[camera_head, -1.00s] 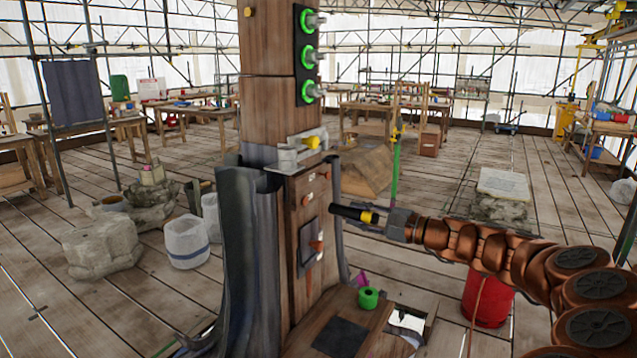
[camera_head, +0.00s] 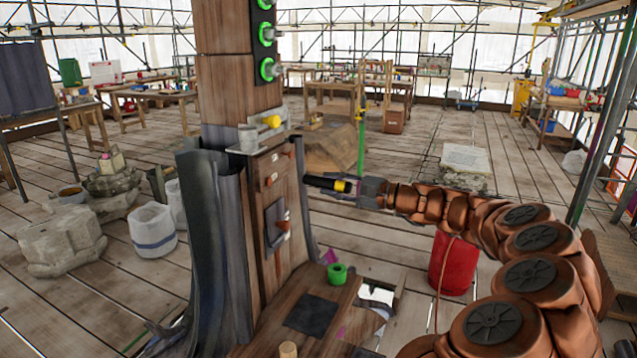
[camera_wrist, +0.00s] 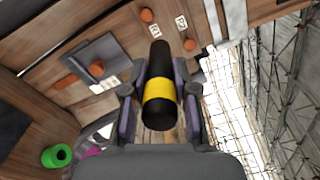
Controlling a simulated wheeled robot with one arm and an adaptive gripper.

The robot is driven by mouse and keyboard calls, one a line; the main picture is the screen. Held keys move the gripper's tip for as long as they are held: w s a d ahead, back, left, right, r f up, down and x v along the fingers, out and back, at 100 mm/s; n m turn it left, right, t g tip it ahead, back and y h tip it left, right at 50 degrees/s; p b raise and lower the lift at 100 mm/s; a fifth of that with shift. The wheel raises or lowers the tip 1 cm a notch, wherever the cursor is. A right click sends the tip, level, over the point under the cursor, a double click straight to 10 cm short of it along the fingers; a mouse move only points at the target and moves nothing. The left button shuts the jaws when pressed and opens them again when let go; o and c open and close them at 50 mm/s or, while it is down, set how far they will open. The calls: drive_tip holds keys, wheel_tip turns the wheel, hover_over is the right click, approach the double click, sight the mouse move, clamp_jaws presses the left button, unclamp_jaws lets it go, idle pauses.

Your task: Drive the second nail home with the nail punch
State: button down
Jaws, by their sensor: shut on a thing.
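My gripper (camera_head: 358,187) is shut on the nail punch, a black cylinder (camera_head: 322,183) with a yellow band. The punch also shows in the wrist view (camera_wrist: 158,105), pointing towards the wooden post (camera_head: 265,225). Several round orange heads, apparently nails, stand out of the post's face. In the wrist view, one head (camera_wrist: 189,44) is just right of the punch's far end and another (camera_wrist: 146,15) is above it, beside small printed labels. In the head view, the punch tip is close to the post's right edge; I cannot tell whether it touches anything.
A grey plate (camera_head: 276,222) with an orange knob (camera_head: 283,222) is on the post's face. Dark curved sheeting (camera_head: 205,240) wraps its left side. A green ring (camera_head: 337,273) lies at its base. A red container (camera_head: 452,262) stands beneath my arm.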

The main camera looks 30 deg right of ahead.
drive_tip(key=w+d+r+n, duration=0.1)
drive_tip(key=d+r+n, duration=0.2)
drive_tip(key=d+r, duration=0.1)
drive_tip(key=shift+w+d+n, duration=0.15)
drive_tip(key=shift+d+n, duration=0.15)
drive_tip(key=shift+d, duration=0.05)
drive_tip(key=shift+a, duration=0.1)
approach(292, 155)
drive_tip(key=shift+x, duration=0.85)
drive_tip(key=shift+b+x, duration=0.3)
drive_tip(key=shift+x, duration=1.25)
idle(0.8)
drive_tip(key=b+v, duration=0.1)
drive_tip(key=v, duration=0.6)
idle(0.7)
drive_tip(key=shift+f, duration=0.1)
idle(0.3)
